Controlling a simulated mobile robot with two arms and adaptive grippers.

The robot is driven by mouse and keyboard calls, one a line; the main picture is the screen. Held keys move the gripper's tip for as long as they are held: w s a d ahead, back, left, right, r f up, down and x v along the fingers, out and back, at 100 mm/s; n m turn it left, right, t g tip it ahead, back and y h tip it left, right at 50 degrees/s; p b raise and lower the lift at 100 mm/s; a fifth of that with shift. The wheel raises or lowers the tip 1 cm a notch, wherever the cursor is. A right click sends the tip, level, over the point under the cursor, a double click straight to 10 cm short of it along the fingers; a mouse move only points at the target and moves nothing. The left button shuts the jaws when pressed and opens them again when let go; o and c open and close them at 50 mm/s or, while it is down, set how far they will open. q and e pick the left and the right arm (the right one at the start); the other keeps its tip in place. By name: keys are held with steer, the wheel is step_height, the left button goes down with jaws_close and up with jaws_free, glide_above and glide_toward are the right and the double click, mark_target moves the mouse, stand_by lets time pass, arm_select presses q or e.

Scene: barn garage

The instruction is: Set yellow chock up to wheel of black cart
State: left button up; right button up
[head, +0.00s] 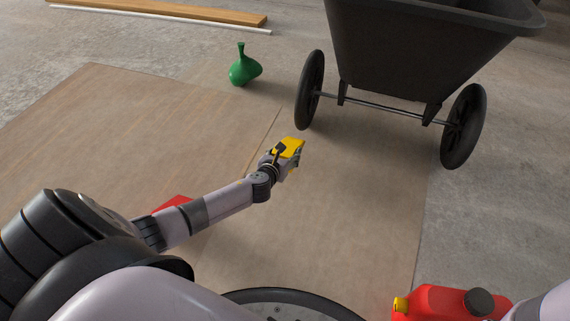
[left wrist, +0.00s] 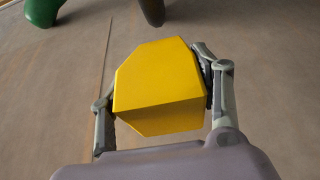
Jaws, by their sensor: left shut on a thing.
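The yellow chock (head: 291,147) is in my left gripper (head: 287,157), which is shut on it; the gripper's two fingers press its sides in the left wrist view, where the chock (left wrist: 158,85) fills the middle between the fingertips (left wrist: 155,88). The black cart (head: 420,45) stands at the upper right on two wheels. Its left wheel (head: 309,90) is a little beyond the chock and to its right, with a gap between them. Its right wheel (head: 463,127) is farther right. In the left wrist view a dark wheel bottom (left wrist: 152,10) shows at the top. My right gripper is not in view.
A green gourd-shaped can (head: 243,68) stands left of the left wheel. A red fuel can (head: 445,303) is at the bottom right. A red object (head: 172,203) is partly hidden behind my left arm. Wooden planks (head: 180,11) lie at the back left. The brown board floor between is clear.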

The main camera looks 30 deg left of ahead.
arm_select(q)
steer(key=shift+f+b, duration=1.5)
steer(key=shift+f, duration=0.45)
steer(key=o, duration=1.7)
steer(key=shift+f, duration=0.1)
